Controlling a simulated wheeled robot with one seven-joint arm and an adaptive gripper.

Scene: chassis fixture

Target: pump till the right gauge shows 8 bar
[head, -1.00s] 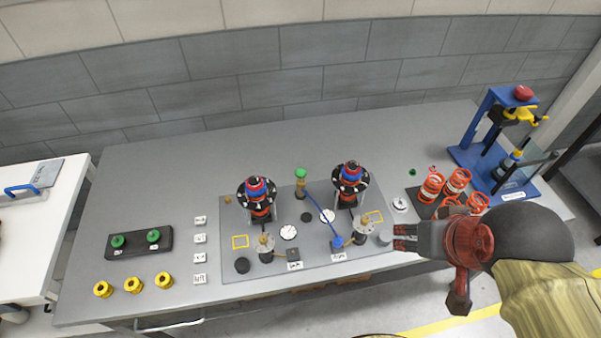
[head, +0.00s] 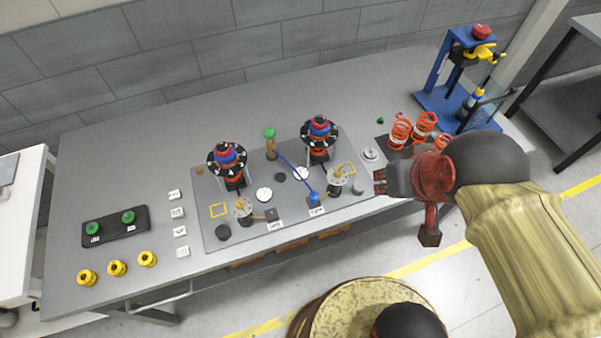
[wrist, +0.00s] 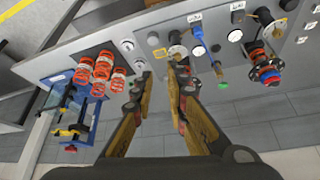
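The hand pump (head: 271,150), a brass-coloured post with a green top, stands at the back middle of the grey plate. A blue hose (head: 289,165) runs from it to a blue connector (head: 313,198) by the right-hand label (head: 317,211). The right gauge (head: 301,174) is a white round dial, too small to read; a second white dial (head: 264,194) lies to its left. My gripper (head: 379,183) is over the bench beside the plate's right edge, apart from the pump. In the wrist view its fingers (wrist: 160,72) are spread with nothing between them.
Two spring-and-disc assemblies (head: 229,164) (head: 319,138) rise from the plate. Orange springs (head: 400,132) and a blue press (head: 455,85) stand to the right. Yellow rings (head: 117,268) and a black tray (head: 115,227) are at left. The bench's back is largely clear.

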